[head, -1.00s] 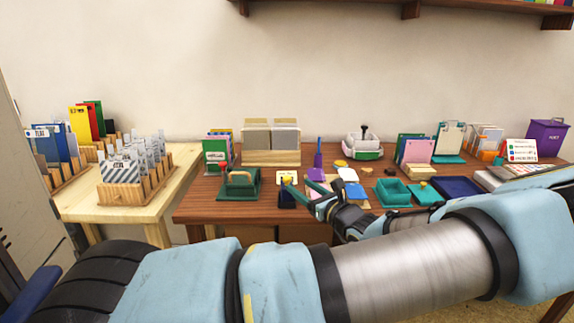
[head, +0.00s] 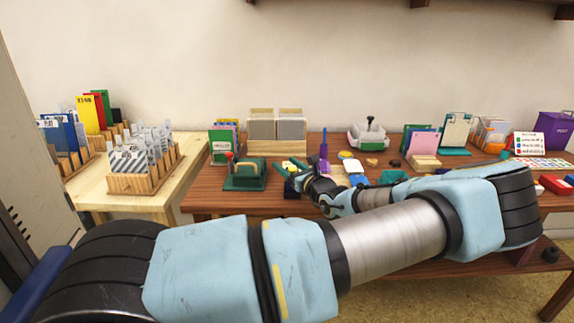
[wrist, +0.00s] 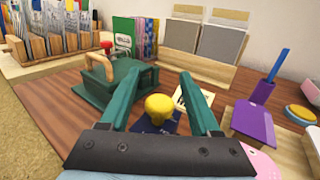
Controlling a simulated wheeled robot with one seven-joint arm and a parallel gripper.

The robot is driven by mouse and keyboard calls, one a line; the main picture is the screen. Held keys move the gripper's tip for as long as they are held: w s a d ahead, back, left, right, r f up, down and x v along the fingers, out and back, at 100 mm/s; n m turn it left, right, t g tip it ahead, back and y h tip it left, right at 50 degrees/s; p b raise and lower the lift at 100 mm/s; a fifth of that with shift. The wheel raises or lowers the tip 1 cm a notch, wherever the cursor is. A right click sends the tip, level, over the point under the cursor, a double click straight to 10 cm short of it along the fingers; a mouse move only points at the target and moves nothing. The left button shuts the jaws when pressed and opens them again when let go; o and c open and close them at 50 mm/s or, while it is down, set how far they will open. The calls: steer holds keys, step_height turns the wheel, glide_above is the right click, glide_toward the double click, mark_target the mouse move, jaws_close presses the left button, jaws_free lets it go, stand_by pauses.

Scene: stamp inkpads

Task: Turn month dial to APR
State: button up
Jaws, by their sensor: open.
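The month dial appears as a yellow knob (wrist: 158,106) on a dark blue base (wrist: 152,125) on the brown table. A pale card with dark marks (wrist: 192,100) stands just behind it; I cannot read any month. My gripper (wrist: 159,76) is open, with its two teal fingers on either side of the knob in the wrist view. I cannot tell whether either finger touches it. In the head view my gripper (head: 285,180) is low over the front of the table, and its fingers and wrist partly hide the dial.
A green press with a wooden handle (wrist: 112,82) stands close to the left finger. A purple stand (wrist: 254,122) is to the right. Card holders (wrist: 203,45) stand behind. A pale wood table with card racks (head: 145,175) is at the left.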

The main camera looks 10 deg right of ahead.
steer(key=shift+c, duration=0.2)
jaws_close()
stand_by(0.4)
